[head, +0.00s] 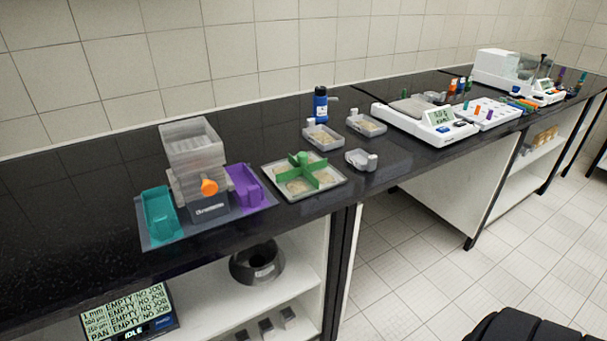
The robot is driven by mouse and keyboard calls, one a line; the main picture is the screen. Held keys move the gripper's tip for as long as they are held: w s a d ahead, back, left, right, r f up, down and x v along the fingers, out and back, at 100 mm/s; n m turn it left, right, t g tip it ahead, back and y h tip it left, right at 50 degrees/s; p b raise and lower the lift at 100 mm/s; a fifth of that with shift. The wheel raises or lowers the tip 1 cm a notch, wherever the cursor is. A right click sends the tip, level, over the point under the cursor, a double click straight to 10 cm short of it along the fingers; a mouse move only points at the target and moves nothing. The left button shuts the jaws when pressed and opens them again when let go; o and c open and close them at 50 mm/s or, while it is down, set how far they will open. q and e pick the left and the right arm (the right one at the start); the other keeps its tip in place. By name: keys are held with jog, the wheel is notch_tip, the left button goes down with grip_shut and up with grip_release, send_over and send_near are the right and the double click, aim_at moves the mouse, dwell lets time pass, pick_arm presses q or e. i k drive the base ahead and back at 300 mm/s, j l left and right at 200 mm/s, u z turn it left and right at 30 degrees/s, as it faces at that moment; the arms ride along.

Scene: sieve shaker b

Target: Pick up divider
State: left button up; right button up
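The divider (303,172) is a green cross-shaped piece with a raised middle knob. It sits in a square light tray (312,192) on the black counter, and sandy material shows in the tray between its arms. Neither of my grippers shows in the head view.
Left of the tray stands a sieve shaker (209,207) with stacked grey sieves (191,143), between a teal bin (160,213) and a purple bin (244,187). Small grey containers (322,137), a blue bottle (320,104) and a white balance (438,119) stand farther right. The counter's front left is clear.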

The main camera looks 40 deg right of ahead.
aim_at(302, 168)
jog(key=z, duration=1.35)
